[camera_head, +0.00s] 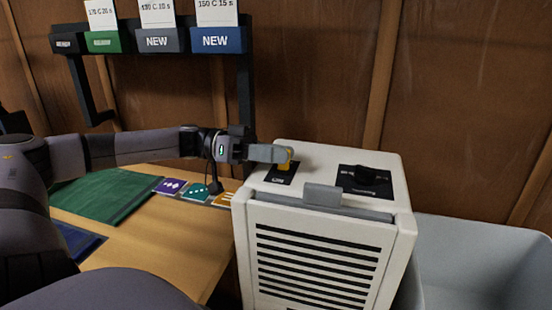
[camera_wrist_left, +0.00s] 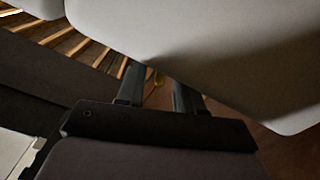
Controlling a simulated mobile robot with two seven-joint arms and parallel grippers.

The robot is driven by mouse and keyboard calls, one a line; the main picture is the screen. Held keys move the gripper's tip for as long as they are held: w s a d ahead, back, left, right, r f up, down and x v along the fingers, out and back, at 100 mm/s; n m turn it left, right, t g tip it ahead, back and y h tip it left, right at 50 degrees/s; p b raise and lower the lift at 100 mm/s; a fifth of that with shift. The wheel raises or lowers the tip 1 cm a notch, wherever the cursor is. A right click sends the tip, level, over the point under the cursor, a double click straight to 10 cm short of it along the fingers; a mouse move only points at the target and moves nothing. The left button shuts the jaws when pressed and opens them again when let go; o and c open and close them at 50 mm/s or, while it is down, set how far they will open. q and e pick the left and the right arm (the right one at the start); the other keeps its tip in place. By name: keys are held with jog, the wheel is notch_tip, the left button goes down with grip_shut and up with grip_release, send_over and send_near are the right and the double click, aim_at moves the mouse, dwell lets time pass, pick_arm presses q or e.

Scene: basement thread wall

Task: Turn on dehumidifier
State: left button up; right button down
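The dehumidifier (camera_head: 318,238) is a white box with a black front grille, standing to the right of the wooden table. On its top are a yellow switch (camera_head: 285,166) on a black plate at the left and a black knob (camera_head: 366,175) on a black panel at the right. My left gripper (camera_head: 280,153) reaches in from the left, with its fingers at the yellow switch and partly covering it. Contact cannot be told. My right gripper is not in view.
The wooden table (camera_head: 170,240) holds a green mat (camera_head: 100,198) and several coloured cards. A wall rack (camera_head: 162,40) with signs marked NEW hangs above. A grey bin (camera_head: 480,260) stands to the right of the dehumidifier. A wood-panelled wall is close behind.

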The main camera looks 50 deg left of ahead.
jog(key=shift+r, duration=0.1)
pick_arm(q)
grip_shut()
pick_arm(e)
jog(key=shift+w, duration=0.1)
